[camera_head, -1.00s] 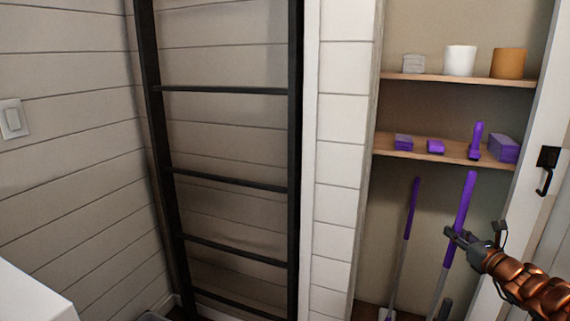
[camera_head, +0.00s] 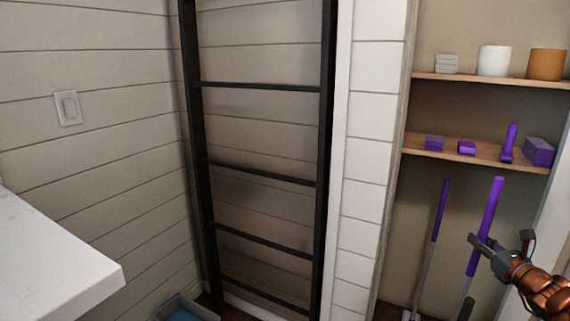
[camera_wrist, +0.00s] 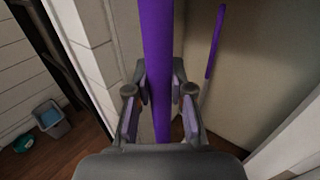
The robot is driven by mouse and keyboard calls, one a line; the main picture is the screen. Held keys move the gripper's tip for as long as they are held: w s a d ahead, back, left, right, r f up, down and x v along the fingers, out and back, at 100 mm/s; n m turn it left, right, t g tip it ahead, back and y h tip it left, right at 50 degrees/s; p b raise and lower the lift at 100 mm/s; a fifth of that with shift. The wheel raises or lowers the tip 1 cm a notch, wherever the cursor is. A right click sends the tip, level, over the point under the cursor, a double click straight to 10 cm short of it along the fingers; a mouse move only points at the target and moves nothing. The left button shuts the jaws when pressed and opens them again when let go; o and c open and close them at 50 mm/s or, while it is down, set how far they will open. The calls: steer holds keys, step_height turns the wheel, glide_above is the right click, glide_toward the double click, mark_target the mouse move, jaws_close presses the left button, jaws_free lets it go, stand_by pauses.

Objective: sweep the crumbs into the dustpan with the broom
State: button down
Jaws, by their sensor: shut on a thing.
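My gripper (camera_head: 480,243) is at the right, in front of an open cupboard. It is shut on the long purple handle (camera_head: 490,205) of an upright, slightly tilted tool. In the wrist view the purple handle (camera_wrist: 158,60) runs between the two fingers (camera_wrist: 160,105). The tool's lower end is mostly hidden, so I cannot tell from its head whether it is the broom. A second long tool with a purple handle (camera_head: 440,210) and grey shaft stands to its left in the cupboard. I see no crumbs and no clear dustpan.
Shelves (camera_head: 470,155) above hold small purple items, a white pot (camera_head: 494,61) and an orange pot (camera_head: 546,64). A black ladder (camera_head: 327,150) stands left of the cupboard. A white counter corner (camera_head: 60,265) juts in at left. A grey bin (camera_head: 185,307) stands on the floor.

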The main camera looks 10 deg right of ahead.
steer(key=w+a+f+n+y+b, duration=0.25)
steer(key=w+a, duration=0.35)
steer(key=a, duration=0.6)
steer(key=w+a+f+n+y+b, duration=0.1)
steer(key=w+a+f+y+b, duration=0.4)
steer(key=a, duration=0.7)
steer(key=a+f+n+g+y+b, duration=0.1)
steer(key=a+f, duration=0.2)
steer(key=a, duration=0.9)
steer(key=a+f+n+g+y+b, duration=0.15)
steer(key=a+f, duration=0.25)
steer(key=a, duration=0.7)
step_height(320, 180, up, 19)
steer(key=n+g+y+p, duration=0.5)
steer(key=p, duration=2.2)
steer(key=shift+a+y, duration=0.2)
steer(key=shift+y, duration=0.1)
steer(key=shift+f, duration=0.15)
